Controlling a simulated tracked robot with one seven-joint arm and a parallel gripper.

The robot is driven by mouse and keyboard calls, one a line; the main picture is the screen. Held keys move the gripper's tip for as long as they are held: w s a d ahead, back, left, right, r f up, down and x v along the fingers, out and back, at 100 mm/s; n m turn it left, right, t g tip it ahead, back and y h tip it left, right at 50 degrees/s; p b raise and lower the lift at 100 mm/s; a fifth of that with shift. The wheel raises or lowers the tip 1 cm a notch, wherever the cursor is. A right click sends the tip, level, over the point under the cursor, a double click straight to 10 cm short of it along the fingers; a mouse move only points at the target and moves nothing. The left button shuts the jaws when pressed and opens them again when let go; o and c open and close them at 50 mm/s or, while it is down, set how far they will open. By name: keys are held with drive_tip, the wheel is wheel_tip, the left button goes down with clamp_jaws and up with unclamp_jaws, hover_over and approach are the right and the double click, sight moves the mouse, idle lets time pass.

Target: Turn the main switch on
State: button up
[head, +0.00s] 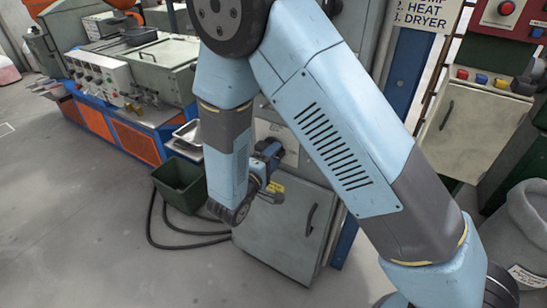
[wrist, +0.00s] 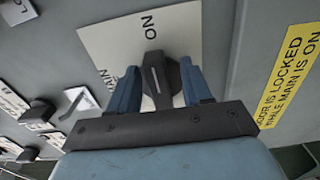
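The main switch (wrist: 155,78) is a dark rotary handle with a white line, on a white plate (wrist: 105,45) in the wrist view. The word ON stands above it in the picture; part of MAIN shows at its left. The plate's lower part is hidden behind my gripper. In the head view, my gripper (head: 262,165) is at the grey cabinet, and the switch is hidden.
A yellow label (wrist: 290,75) is right of the plate. Other dark knobs (wrist: 38,112) are at the left. Below the panel is a cabinet door (head: 285,235) with a handle. A green bin (head: 180,185) and black cable (head: 150,225) are on the floor. Open floor lies at the left.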

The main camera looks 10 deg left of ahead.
drive_tip(key=shift+s, duration=0.1)
drive_tip(key=v, duration=1.3)
drive_tip(key=shift+s, duration=0.3)
